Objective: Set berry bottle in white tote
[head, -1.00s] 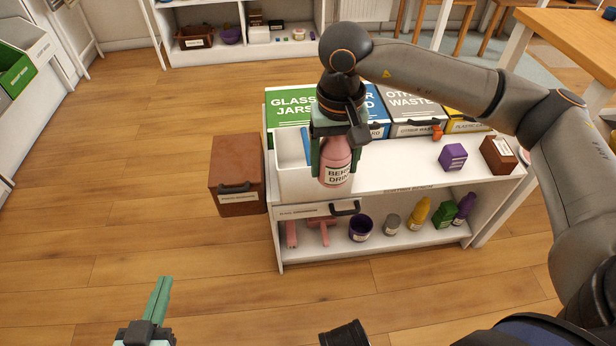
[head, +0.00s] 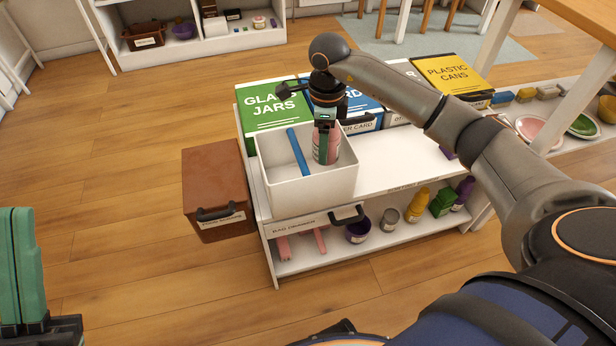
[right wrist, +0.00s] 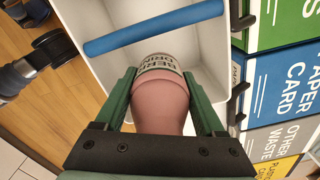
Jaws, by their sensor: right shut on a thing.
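The berry bottle (head: 320,152) is pink with a pale label and reads "BERRY DRINK" in the right wrist view (right wrist: 160,65). My right gripper (head: 326,140) is shut around it, one finger on each side in the right wrist view (right wrist: 163,100). The white tote (head: 310,192) is an open box at the left end of the shelf top, with a blue bar (head: 298,152) across it. The bottle is upright at the tote's opening, right of the bar. I cannot tell whether it touches the floor. My left gripper (head: 22,215) is empty, fingers together, at the far left.
Bins labelled glass jars (head: 275,105) and plastic cans (head: 450,75) stand along the back of the shelf. A brown box (head: 215,180) is left of the tote. The white top (head: 395,160) right of the tote is mostly clear. Several items sit on the lower shelf.

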